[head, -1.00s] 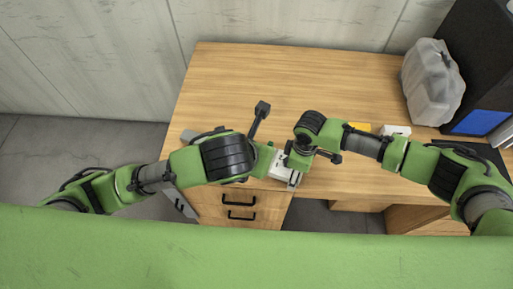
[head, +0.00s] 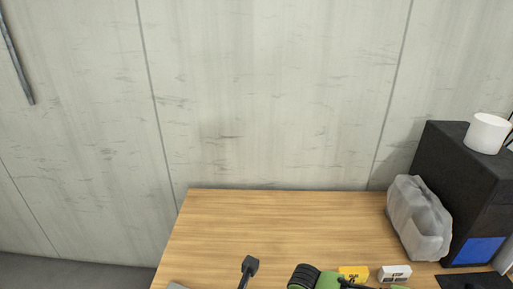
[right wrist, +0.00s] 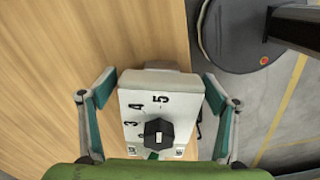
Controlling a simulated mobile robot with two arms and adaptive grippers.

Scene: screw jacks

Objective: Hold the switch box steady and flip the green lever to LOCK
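A white box (right wrist: 135,90) with black numbers and a dark many-sided knob (right wrist: 158,133) fills the middle of the right wrist view. I take it for the switch box. A small green piece (right wrist: 152,156) shows just below the knob, largely hidden; I cannot tell whether it is the lever, and no LOCK label is readable. My right gripper (right wrist: 160,78) is open, with one teal-padded finger on each side of the box and narrow gaps beside it.
The wooden table (head: 270,225) has a clear middle. A grey plastic-like container (head: 418,215) and a black cabinet (head: 465,170) stand at the right. A yellow block (head: 353,272) and a white block (head: 394,273) lie near them. A dark post (head: 249,267) rises in front.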

